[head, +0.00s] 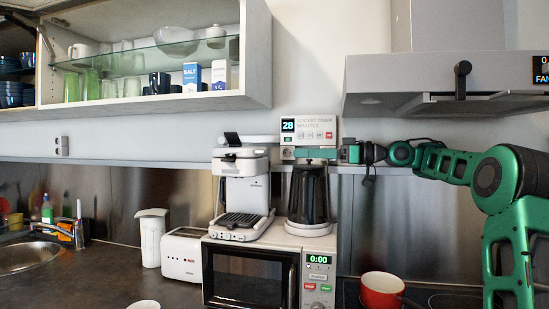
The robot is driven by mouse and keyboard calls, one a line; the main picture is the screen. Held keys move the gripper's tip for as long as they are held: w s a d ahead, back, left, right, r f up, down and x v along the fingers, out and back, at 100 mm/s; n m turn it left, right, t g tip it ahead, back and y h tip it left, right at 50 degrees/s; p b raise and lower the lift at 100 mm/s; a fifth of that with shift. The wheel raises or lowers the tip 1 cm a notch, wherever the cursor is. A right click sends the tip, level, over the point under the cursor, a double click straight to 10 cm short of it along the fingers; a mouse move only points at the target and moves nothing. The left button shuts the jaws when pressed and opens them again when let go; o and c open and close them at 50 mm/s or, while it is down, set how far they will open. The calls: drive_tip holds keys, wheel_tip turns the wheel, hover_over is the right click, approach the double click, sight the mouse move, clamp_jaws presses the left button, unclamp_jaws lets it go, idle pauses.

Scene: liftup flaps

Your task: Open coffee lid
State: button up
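A white coffee machine (243,190) stands on top of the microwave in the head view. Its white lid (241,153) looks closed, and a small dark part (232,140) sticks up above it. A dark jug (309,196) stands just right of the machine on a white base. My gripper (345,154) reaches in from the right, level with the jug's top and to the right of the coffee machine's lid. It is small and seen from the side, so its fingers are unclear. I cannot tell whether it touches the jug's top.
The microwave (250,277) stands on the counter, with a toaster (182,254) and a white pitcher (152,238) to its left. A panel reading 28 (309,131) is behind the jug. A red pot (381,291) is at the lower right. An open wall cupboard (262,55) hangs above.

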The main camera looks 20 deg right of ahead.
sight(265, 152)
drive_tip(key=x, duration=1)
drive_tip(key=shift+w+a, duration=0.15)
drive_tip(key=shift+a, duration=0.2)
clamp_jaws()
